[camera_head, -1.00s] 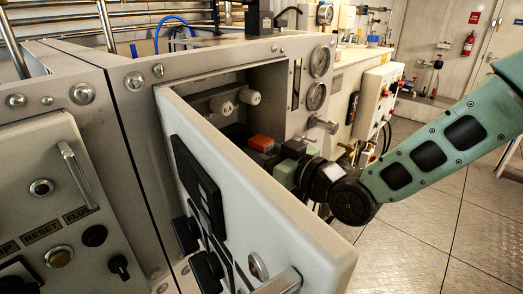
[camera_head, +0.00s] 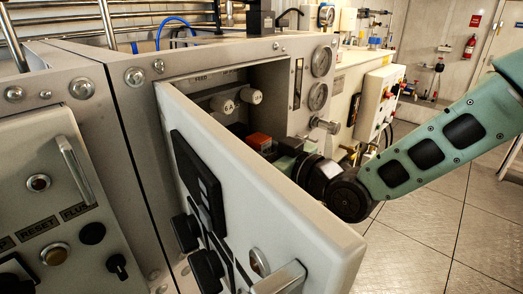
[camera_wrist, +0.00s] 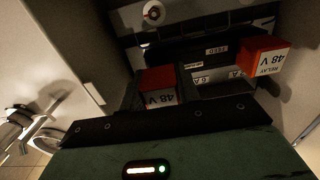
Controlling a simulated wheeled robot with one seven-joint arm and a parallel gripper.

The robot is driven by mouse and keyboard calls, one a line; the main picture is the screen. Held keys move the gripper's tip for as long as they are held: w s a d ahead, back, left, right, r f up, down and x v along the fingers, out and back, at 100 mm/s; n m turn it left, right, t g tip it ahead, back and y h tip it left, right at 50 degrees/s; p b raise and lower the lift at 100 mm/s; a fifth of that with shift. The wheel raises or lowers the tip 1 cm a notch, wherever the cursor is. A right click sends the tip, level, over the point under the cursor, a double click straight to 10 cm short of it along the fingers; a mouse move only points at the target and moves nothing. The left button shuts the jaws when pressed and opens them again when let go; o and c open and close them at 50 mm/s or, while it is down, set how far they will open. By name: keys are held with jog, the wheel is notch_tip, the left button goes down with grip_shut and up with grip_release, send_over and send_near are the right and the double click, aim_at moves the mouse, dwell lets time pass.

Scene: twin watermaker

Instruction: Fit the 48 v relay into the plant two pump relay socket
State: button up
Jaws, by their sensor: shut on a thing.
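My gripper (camera_head: 284,152) reaches from the right into the open cabinet bay behind the white door. It is shut on a red 48 V relay (camera_wrist: 160,88), which shows at the middle of the wrist view just beyond the dark gripper edge. A red-orange relay top (camera_head: 259,142) shows at my fingertips in the head view. A second red 48 V relay (camera_wrist: 266,57) stands to the right in the wrist view. Between the two lies a dark socket block with pale labels (camera_wrist: 215,76). The held relay's underside is hidden, so I cannot tell whether it is seated.
Fuse knobs (camera_head: 222,104) sit at the back of the bay. Gauges (camera_head: 320,62) and a valve are on the right.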

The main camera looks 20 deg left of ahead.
jog(key=shift+b+x, duration=0.45)
jog(key=shift+x, duration=0.8)
jog(key=o, duration=1.1)
jog(key=shift+w+d+r, duration=0.1)
jog(key=shift+w, duration=0.15)
jog(key=shift+s, duration=0.2)
jog(key=shift+d, duration=0.25)
jog(key=b+v, duration=0.4)
jog(key=v, duration=1.3)
jog(key=shift+s+b, duration=0.1)
jog(key=shift+b, duration=0.2)
